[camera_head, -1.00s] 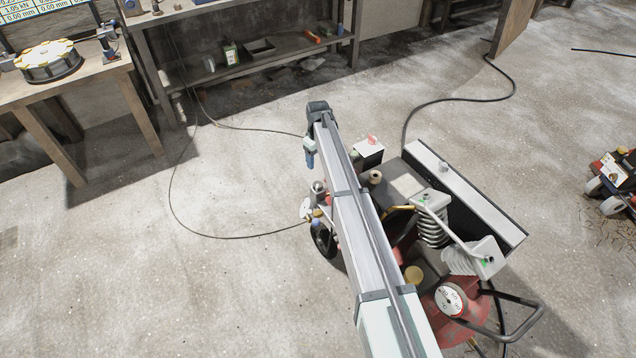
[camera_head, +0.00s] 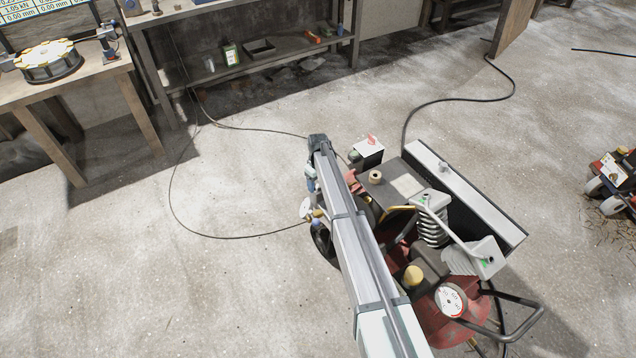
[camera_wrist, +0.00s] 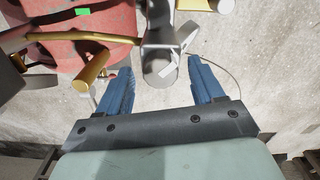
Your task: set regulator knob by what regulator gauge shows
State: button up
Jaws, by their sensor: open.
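The compressor's red tank (camera_head: 440,325) is partly hidden behind my arm in the head view, and it also shows in the wrist view (camera_wrist: 85,35). A small fitting with a pale disc (camera_head: 306,208), seemingly the regulator gauge, and a brass-and-blue part sits at its left end. No reading on the disc can be made out. My gripper (camera_wrist: 160,66) is open, with blue fingers apart on either side of a grey cylinder (camera_wrist: 158,70). I cannot tell whether this is the regulator knob, or whether the fingers touch it. A brass tube (camera_wrist: 90,72) is left of the fingers.
A larger round dial (camera_head: 451,301) is on the compressor's near end, its numbers too small to read. A black hose (camera_head: 230,237) loops over the floor. A workbench (camera_head: 100,75) is at the upper left.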

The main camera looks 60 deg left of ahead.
jog(key=shift+f, duration=0.15)
jog(key=c, duration=1.1)
